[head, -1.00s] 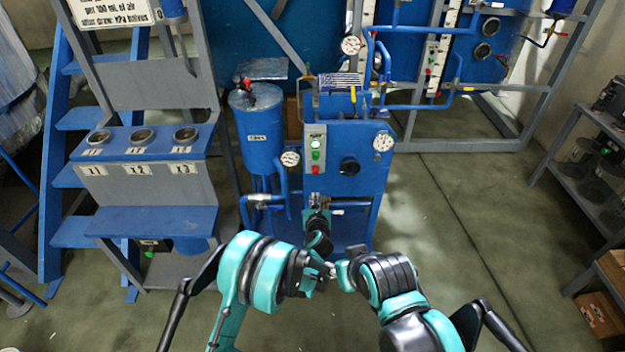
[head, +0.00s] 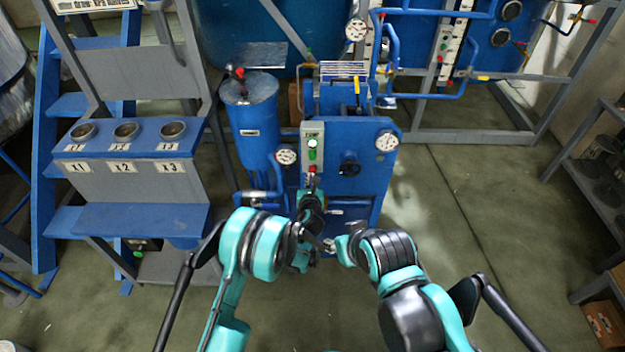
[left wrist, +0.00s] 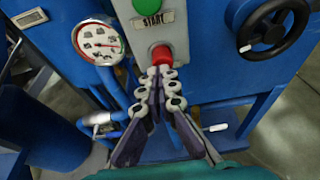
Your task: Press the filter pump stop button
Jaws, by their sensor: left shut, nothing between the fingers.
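The red stop button (head: 312,169) sits at the bottom of a pale control strip (head: 304,161) on the blue pump cabinet (head: 355,187). It also shows in the left wrist view as a red knob (left wrist: 161,54) below the START label (left wrist: 153,20). My left gripper (head: 312,184) is shut and empty, its fingertips (left wrist: 161,72) right at the lower face of the red button. Whether they touch it I cannot tell. Part of the button is hidden behind the tips. My right gripper (head: 331,245) is low in front of the cabinet, small and partly hidden; its jaws cannot be made out.
A green button (head: 312,143) is above the red one. A black handwheel (left wrist: 272,28) and a pressure gauge (left wrist: 99,42) flank the strip. Blue pipes (left wrist: 115,114) run below left.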

